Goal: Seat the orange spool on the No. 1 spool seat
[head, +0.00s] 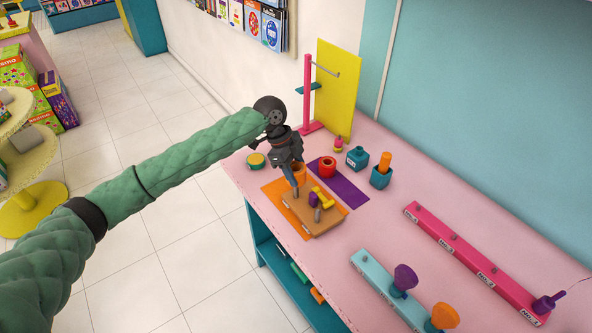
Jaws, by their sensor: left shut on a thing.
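My left gripper (297,188) points down over the front-left part of the pink table, shut on an orange cylindrical thing that looks like the orange spool (299,173). The fingers partly cover it. It is over or just behind the wooden block (325,226); I cannot tell whether it touches anything. A pink rail (470,255) with several short grey pegs and small labels runs along the right of the table. My right gripper is not in view.
The wooden block, bearing yellow and purple pieces, lies on an orange mat (273,191). A teal rail (375,275) holds purple and orange cones. Teal holders (357,158) and a pink stand (307,90) are behind.

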